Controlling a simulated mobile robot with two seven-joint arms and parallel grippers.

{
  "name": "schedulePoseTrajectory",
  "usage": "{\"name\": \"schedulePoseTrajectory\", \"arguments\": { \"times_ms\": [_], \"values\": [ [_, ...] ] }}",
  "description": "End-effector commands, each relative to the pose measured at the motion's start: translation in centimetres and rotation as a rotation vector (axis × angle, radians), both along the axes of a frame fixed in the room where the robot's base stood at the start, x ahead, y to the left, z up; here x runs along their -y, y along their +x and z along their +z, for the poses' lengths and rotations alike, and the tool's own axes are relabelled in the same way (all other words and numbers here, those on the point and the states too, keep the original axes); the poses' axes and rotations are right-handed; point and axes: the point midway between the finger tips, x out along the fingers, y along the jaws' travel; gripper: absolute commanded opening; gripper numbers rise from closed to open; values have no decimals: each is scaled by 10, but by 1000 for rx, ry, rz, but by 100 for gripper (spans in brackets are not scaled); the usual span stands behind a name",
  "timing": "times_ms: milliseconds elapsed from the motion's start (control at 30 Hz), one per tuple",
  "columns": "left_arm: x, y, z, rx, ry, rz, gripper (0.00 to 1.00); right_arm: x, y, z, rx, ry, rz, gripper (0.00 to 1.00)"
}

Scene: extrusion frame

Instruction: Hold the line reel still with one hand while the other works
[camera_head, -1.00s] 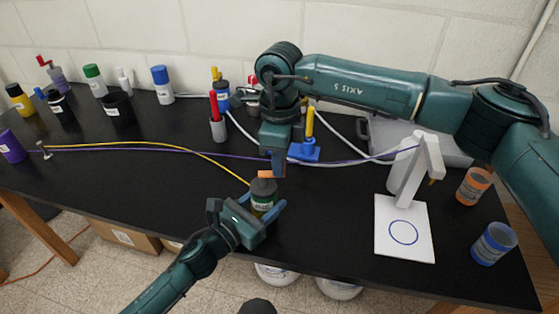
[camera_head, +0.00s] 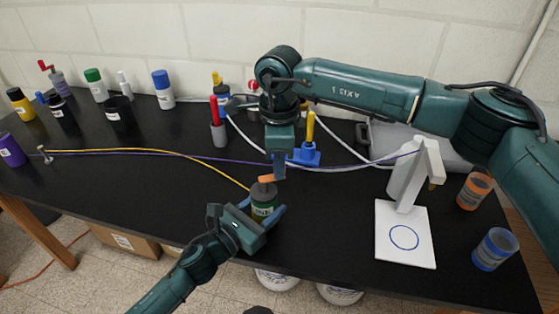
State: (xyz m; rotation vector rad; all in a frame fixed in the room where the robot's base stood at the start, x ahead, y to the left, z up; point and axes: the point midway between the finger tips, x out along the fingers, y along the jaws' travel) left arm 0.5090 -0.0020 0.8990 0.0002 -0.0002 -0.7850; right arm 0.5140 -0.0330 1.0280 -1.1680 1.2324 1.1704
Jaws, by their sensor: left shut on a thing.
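The line reel (camera_head: 264,202), a dark green can-like body with a pale label, stands upright near the table's front edge. An orange piece (camera_head: 266,178) shows at its top. My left gripper (camera_head: 263,216) is shut on the reel's body from the front, with blue fingers on either side. My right gripper (camera_head: 279,172) points down just above and right of the reel's top, its fingertips close beside the orange piece. I cannot tell whether they touch it or how far they are apart. A yellow line (camera_head: 150,150) runs from near the reel to a small post (camera_head: 45,154) at the left.
A purple line (camera_head: 222,160) crosses the table behind the reel to a white stand (camera_head: 413,180) with a blue-circled base. Blue (camera_head: 494,249) and orange (camera_head: 474,190) jars stand at the right. Bottles and cups line the back left.

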Motion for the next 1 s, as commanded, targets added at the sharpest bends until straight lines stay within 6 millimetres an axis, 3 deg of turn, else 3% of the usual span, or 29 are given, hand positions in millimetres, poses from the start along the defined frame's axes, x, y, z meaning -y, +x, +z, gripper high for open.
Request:
{"name": "schedulePoseTrajectory", "arguments": {
  "times_ms": [233, 567, 667, 1000],
  "values": [
    [0, -1, -1, -1, 0, -1, 26, 0, 0, 0, 0, -1, 0, 40],
    [0, 0, -1, -1, 0, -1, 26, 0, 0, 5, 1, -2, -1, 40],
    [0, 0, -1, -1, 0, -1, 26, 0, 1, 18, 4, -1, -1, 40],
    [0, 0, -1, -1, 0, 0, 26, 0, 0, 89, 3, -1, 0, 40]
  ]
}}
